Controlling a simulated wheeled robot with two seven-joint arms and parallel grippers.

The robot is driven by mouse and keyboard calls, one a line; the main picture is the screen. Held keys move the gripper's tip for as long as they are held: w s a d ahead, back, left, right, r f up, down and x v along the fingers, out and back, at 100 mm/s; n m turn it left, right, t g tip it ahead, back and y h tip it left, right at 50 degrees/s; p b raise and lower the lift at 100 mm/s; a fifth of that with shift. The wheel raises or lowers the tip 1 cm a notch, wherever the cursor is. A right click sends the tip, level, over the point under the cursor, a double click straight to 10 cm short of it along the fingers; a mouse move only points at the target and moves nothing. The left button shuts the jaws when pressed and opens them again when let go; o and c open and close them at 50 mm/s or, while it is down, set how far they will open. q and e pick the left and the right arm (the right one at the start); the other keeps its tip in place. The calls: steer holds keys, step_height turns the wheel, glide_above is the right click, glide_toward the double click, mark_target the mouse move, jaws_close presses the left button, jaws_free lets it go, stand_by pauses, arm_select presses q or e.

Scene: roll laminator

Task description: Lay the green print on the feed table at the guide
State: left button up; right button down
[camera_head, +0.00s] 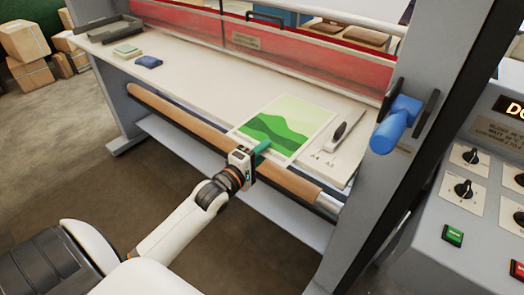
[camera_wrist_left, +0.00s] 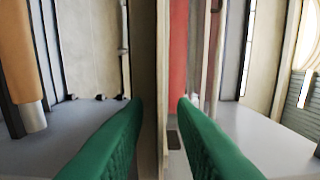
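The green print (camera_head: 272,132), a pale sheet with green hills, lies on the cream feed table (camera_head: 200,83) by its front edge. My right gripper is out of view.
A brown roll (camera_head: 180,116) runs below the table's front. A blue handle (camera_head: 396,125) sits on the right grey post.

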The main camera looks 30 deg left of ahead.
arm_select(q)
steer(key=shift+r, duration=0.2)
steer(key=s+b, duration=0.1)
steer(key=s, duration=1.1)
steer(key=shift+a+b, duration=0.4)
